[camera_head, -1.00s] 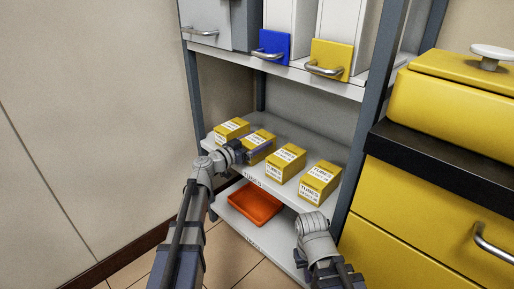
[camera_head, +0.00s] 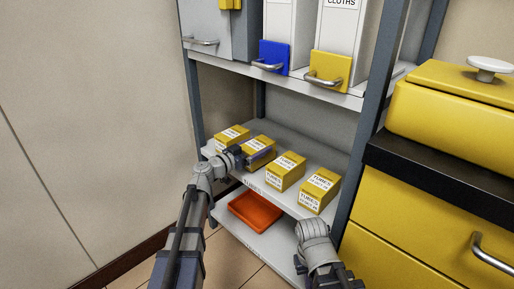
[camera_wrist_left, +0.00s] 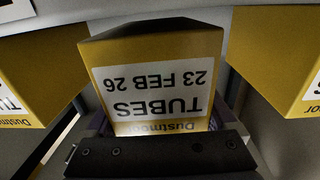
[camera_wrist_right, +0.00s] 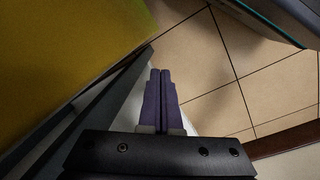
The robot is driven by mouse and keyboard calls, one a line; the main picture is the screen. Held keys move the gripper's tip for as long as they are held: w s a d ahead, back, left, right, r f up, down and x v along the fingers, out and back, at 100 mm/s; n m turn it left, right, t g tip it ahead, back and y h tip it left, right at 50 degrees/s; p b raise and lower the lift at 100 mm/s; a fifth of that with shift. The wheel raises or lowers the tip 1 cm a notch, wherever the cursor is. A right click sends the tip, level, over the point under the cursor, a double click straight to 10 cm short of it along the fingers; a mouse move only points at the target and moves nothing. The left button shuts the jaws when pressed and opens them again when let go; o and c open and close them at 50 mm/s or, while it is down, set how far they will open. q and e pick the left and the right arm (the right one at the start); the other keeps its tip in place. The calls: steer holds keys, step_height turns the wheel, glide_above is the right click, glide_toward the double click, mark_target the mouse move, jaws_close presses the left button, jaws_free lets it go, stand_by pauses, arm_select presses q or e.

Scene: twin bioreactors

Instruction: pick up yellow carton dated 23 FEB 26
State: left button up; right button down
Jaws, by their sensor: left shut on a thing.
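Several yellow cartons with white labels stand in a row on the middle shelf (camera_head: 225,168). The second from the left is the carton dated 23 FEB 26 (camera_head: 265,147). In the left wrist view this carton (camera_wrist_left: 152,48) shows its label upside down, reading TUBES 23 FEB 26. My left gripper (camera_head: 246,156) is shut on it, with a purple finger on each side in the left wrist view (camera_wrist_left: 163,120). I cannot tell whether the carton touches the shelf. My right gripper (camera_wrist_right: 160,75) is shut and empty, low in front of the shelf unit.
Neighbouring cartons stand close at the left (camera_head: 231,137) and the right (camera_head: 286,171). A shelf with blue-fronted (camera_head: 273,57) and yellow-fronted (camera_head: 330,70) holders is above. An orange tray (camera_head: 254,212) is below. A yellow drawer cabinet (camera_head: 405,220) stands at the right.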

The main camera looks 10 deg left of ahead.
mark_target(257, 144)
arm_select(q)
step_height(257, 144, up, 9)
steer(key=p, duration=0.8)
steer(key=shift+r+p, duration=0.15)
steer(key=shift+p, duration=0.2)
